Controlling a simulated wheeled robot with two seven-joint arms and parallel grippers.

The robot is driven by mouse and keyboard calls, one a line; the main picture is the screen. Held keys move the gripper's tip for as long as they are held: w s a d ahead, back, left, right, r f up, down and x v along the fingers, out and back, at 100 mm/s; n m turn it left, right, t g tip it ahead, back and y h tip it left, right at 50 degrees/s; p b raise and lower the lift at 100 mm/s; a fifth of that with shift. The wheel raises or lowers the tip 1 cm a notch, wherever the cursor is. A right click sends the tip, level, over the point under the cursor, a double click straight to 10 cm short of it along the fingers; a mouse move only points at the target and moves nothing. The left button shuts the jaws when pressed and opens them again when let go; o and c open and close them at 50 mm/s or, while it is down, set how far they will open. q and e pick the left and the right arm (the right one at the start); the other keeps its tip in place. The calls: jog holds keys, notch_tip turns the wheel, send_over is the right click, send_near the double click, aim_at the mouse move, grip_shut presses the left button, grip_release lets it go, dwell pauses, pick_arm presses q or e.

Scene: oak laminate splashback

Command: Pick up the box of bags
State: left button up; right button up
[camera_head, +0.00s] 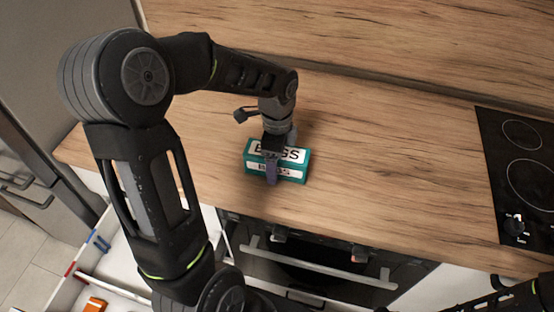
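The box of bags (294,164) is teal with white labels reading "BAGS" and rests on the wooden counter near its front edge. My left gripper (271,170) points down at the box from above. One finger shows in front of the box's front face, covering part of the lettering. The far finger is hidden, so I cannot tell whether the fingers are closed on the box or only around it. My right arm (515,299) shows only at the bottom right corner, and its fingertips are not visible.
The wooden counter (400,170) is clear around the box. A black cooktop (515,170) lies at the right. An oven with a bar handle (320,268) is below the counter edge. An open white drawer (125,248) at the lower left holds small coloured items.

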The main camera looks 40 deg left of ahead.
pick_arm(q)
jog(key=shift+c, duration=0.2)
grip_shut()
dwell(0.6)
jog(key=shift+r, duration=0.1)
notch_tip(320, 180, up, 10)
jog(key=shift+f+b, duration=0.1)
jog(key=shift+b, duration=0.55)
dwell(0.4)
